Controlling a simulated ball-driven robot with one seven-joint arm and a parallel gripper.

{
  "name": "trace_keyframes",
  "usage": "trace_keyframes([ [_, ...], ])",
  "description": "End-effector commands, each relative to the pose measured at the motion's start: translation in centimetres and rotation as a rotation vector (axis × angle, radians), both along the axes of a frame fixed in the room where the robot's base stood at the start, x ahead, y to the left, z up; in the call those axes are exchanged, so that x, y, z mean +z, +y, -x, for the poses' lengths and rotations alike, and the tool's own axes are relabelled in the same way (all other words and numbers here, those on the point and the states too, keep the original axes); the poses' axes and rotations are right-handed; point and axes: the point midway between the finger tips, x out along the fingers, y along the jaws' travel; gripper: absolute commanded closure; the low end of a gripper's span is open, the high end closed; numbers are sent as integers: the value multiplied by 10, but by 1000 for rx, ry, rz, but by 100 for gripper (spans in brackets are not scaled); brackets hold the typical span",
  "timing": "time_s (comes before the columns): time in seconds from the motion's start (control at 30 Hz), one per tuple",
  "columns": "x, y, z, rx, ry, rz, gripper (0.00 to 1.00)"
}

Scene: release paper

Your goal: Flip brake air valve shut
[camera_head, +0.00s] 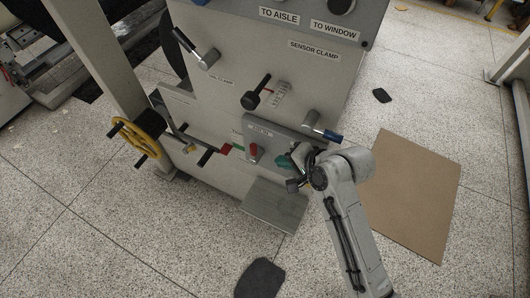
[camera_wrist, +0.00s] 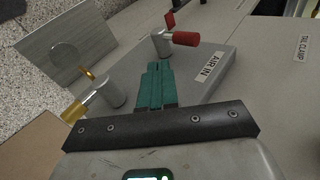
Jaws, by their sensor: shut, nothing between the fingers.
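A red-handled valve (camera_head: 254,151) sits on a grey plate (camera_head: 283,128) on the machine's front. In the wrist view the red handle (camera_wrist: 185,39) points right, beside an "AIR IN" label (camera_wrist: 205,68). A second valve there has a yellow handle (camera_wrist: 75,110) pointing down-left, left of my fingers. No brake label is readable, so I cannot tell which valve is the brake's. My gripper (camera_wrist: 155,68) has green fingers, shut and empty, over the plate between the two valves. It also shows in the head view (camera_head: 286,161), right of the red valve. No contact is clear.
A blue-handled lever (camera_head: 325,133) sits just above my gripper. A black-knobbed lever (camera_head: 252,98) is higher on the panel. A yellow handwheel (camera_head: 138,140) is at left. A metal shelf (camera_head: 273,205) juts out below. Brown board (camera_head: 415,190) lies on the floor at right.

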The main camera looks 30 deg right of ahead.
Motion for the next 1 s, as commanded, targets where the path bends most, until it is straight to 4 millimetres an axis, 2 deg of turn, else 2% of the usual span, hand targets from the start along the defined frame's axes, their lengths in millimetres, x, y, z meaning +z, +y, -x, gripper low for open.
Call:
trace_keyframes([
  [0.17, -25, 11, -23, 3, 2, 1, 100],
  [0.3, -24, 20, -43, 1, -1, 3, 100],
  [0.43, -24, 25, -54, 0, -1, 1, 100],
  [1.0, -23, 28, -61, 0, 5, 4, 100],
])
